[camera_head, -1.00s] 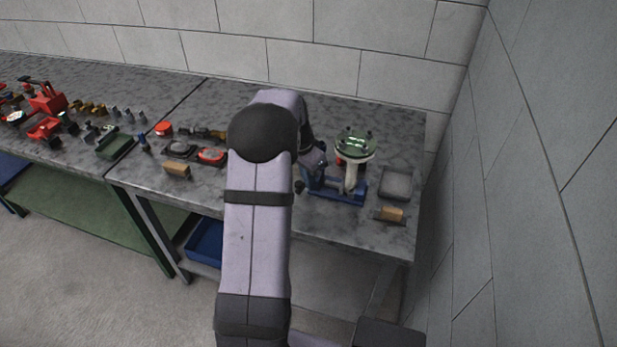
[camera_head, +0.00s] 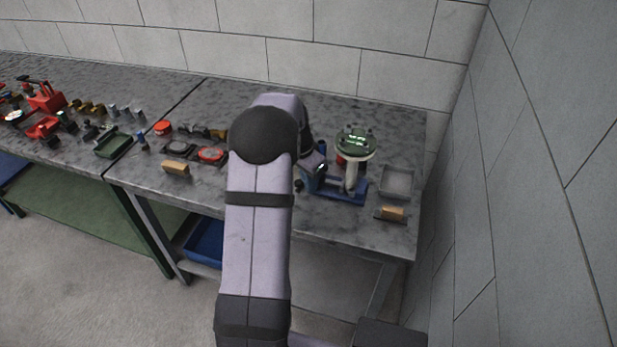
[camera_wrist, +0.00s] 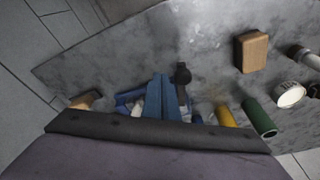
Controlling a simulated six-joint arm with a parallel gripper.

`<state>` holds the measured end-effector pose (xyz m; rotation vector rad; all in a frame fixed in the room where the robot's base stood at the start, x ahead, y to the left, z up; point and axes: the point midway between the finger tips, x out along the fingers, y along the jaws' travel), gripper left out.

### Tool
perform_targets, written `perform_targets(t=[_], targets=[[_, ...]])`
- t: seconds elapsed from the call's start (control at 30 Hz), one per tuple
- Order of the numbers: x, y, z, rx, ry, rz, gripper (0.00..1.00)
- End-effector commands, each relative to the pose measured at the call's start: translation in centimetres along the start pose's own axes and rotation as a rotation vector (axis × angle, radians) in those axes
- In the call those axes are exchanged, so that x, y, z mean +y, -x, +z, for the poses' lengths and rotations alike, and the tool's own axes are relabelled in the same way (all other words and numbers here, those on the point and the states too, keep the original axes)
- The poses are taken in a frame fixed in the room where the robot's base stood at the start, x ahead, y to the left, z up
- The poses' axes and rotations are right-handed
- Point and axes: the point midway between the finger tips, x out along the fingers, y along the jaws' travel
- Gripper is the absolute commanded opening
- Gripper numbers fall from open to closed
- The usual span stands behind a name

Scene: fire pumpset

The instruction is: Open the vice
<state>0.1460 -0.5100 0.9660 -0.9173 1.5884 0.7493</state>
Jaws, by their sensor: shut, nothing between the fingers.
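The blue vice (camera_head: 345,191) is on the right half of the near bench. A part with a pale body and a round green-topped disc (camera_head: 356,142) stands upright at it; the jaw contact is not clear. The vice's dark handle end (camera_head: 299,186) sticks out to its left; a dark knob also shows in the wrist view (camera_wrist: 183,74). My gripper (camera_head: 320,169) is over the vice's left end, partly hidden by my arm. In the wrist view its blue fingers (camera_wrist: 164,78) are shut and empty, beside the knob. Part of the vice (camera_wrist: 127,102) shows left of them.
A grey tray (camera_head: 397,180) and a wooden block (camera_head: 391,213) lie right of the vice. Another wooden block (camera_head: 176,168), a red-rimmed round part (camera_head: 211,154) and small parts lie to the left. A grey block wall (camera_head: 540,180) is close on the right.

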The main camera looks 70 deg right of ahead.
Motion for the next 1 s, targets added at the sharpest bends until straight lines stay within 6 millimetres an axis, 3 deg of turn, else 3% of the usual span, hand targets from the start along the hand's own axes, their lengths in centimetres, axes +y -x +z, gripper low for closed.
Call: perform_targets(t=[0.5, 1.0], targets=[[0.0, -1.4, 0.3, 0.0, 0.0, 0.0, 0.0], [0.0, -1.5, 0.3, 0.0, 0.0, 0.0, 0.0]])
